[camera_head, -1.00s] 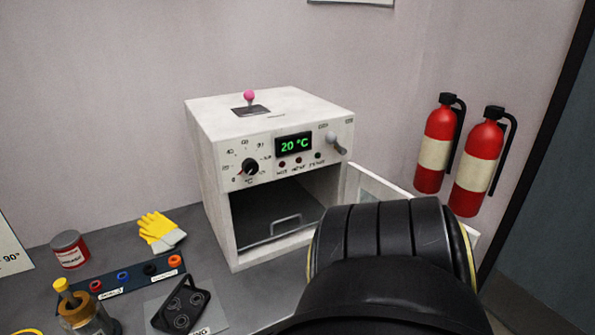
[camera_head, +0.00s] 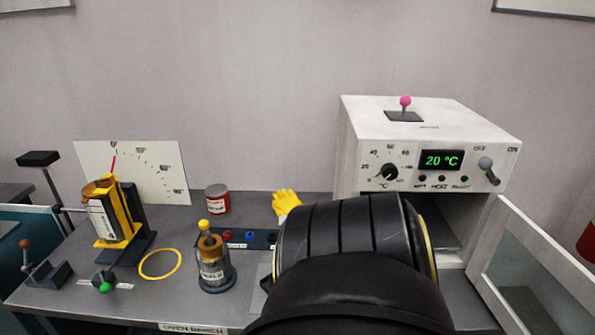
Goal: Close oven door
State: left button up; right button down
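The white oven (camera_head: 430,120) stands on the right of the grey bench, its display reading 20 °C. Its door (camera_head: 535,280), a white frame with a glass pane, is swung open on the oven's right side and reaches toward me. The oven's opening is partly hidden behind my dark arm link, which fills the lower middle of the view. A bit of the inside shows beside the arm. Neither gripper's fingers can be seen.
Left of my arm stand a glass jar with a yellow knob (camera_head: 213,265), a red and white can (camera_head: 217,199), a yellow ring (camera_head: 160,264) and a yellow tilting device (camera_head: 112,215). Yellow gloves (camera_head: 286,203) lie behind the arm. A red extinguisher (camera_head: 588,242) shows at the right edge.

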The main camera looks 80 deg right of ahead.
aim_at(575, 278)
jog(key=k, duration=2.85)
jog(key=z, duration=1.7)
jog(key=i, duration=1)
jog(key=u, duration=1)
jog(key=k, duration=0.9)
jog(key=z, duration=0.75)
